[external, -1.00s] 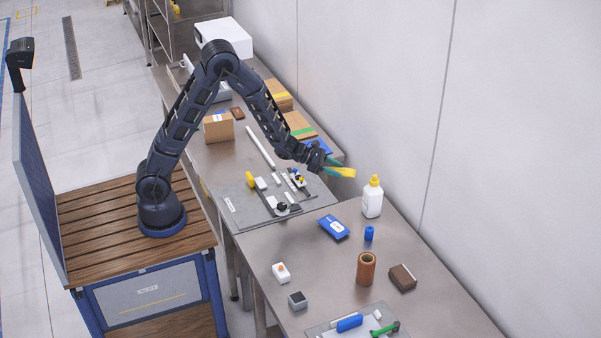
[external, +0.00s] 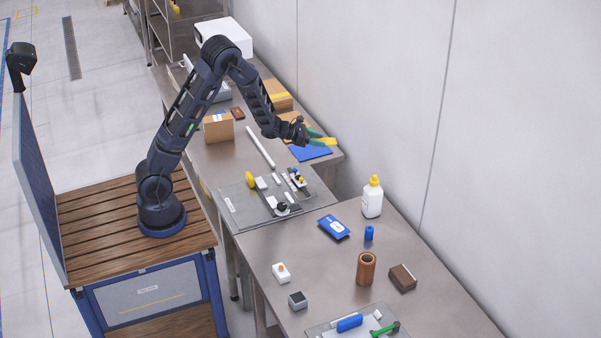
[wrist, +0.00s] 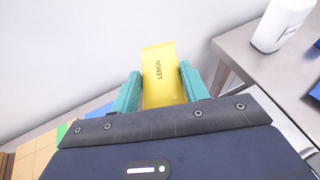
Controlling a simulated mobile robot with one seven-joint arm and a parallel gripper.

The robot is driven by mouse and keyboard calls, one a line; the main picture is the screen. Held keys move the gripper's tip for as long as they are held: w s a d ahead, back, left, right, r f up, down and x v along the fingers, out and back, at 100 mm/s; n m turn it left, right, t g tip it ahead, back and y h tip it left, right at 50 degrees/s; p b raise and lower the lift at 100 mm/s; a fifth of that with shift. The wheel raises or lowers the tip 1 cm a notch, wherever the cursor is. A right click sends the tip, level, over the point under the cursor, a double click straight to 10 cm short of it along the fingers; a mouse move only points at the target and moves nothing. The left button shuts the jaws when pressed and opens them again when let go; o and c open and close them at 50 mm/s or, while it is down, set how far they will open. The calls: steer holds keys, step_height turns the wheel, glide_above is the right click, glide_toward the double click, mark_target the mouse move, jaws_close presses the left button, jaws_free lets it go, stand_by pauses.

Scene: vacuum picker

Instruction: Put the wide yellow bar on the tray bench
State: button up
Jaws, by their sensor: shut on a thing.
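The wide yellow bar (wrist: 165,72), with lettering on its face, is held between the teal fingers of my gripper (wrist: 160,88) in the wrist view. In the external view the yellow bar (external: 327,141) juts out to the right of my gripper (external: 316,138), raised near the far bench's wall-side edge, over or beside a blue flat sheet (external: 311,153). The far bench (external: 207,163) carries a grey tray (external: 238,208) with small parts. The near bench (external: 320,268) carries another grey tray (external: 318,328) at its front. I cannot tell which is the tray bench.
A white bottle with a yellow cap (external: 372,197), a blue packet (external: 334,227), a brown cylinder (external: 366,268) and a dark brown box (external: 402,278) stand on the near bench. Cardboard boxes (external: 218,128) stand on the far bench. The wall is close behind both benches.

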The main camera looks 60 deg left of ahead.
steer(key=s+a+r, duration=0.1)
steer(key=s+a, duration=0.4)
steer(key=a, duration=0.7)
steer(key=r, duration=0.2)
glide_above(220, 154)
steer(key=shift+m+h, duration=0.4)
step_height(220, 154, down, 20)
steer(key=shift+w+r, duration=0.1)
steer(key=shift+r, duration=0.1)
steer(key=shift+f, duration=0.1)
steer(key=o, duration=1)
steer(key=shift+a, duration=0.1)
